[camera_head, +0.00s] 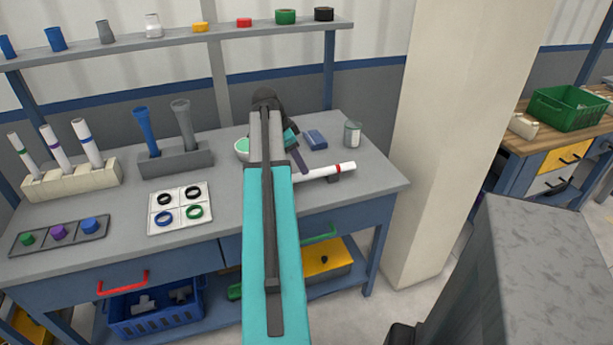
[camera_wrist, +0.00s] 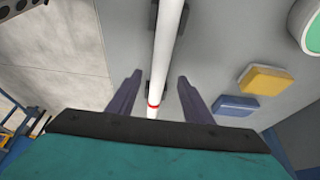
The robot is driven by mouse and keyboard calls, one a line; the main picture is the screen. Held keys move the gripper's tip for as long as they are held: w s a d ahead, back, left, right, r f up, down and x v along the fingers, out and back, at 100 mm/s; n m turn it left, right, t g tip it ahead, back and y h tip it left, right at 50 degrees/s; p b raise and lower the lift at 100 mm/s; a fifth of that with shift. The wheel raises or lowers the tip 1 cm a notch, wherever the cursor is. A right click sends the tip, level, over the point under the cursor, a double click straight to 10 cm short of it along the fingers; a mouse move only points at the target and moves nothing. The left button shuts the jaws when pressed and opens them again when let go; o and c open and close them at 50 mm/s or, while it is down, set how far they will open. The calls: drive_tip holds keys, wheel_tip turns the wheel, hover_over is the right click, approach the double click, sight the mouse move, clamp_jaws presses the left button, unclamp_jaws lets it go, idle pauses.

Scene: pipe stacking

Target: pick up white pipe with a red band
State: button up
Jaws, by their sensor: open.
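The white pipe with a red band (camera_head: 322,173) lies across a dark support near the right end of the workbench; my arm hides its left part. In the wrist view the white pipe (camera_wrist: 168,45) runs from the top edge down between my fingers, with its red band close to my gripper's palm. Dark supports show along its sides. My gripper (camera_wrist: 160,76) is open, with one dark finger on each side of the pipe. I see no finger touching it, and how far the fingertips are above the bench is hard to tell.
A blue block (camera_head: 316,140) and a glass jar (camera_head: 353,134) stand behind the pipe. A green-lined bowl (camera_head: 242,147) sits left of my arm. A yellow block (camera_wrist: 264,79) shows beside the blue one in the wrist view. A pale pillar (camera_head: 450,130) rises right of the bench.

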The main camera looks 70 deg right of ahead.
drive_tip(key=shift+f, duration=0.15)
drive_tip(key=shift+p+x, duration=0.55)
drive_tip(key=shift+x, duration=1.95)
drive_tip(key=shift+s, duration=0.1)
clamp_jaws()
drive_tip(key=shift+r+b, duration=0.4)
drive_tip(key=shift+r, duration=1.35)
drive_tip(key=a+r+b, duration=0.1)
drive_tip(key=a+b, duration=0.1)
drive_tip(key=a, duration=1.4)
drive_tip(key=shift+r, duration=0.25)
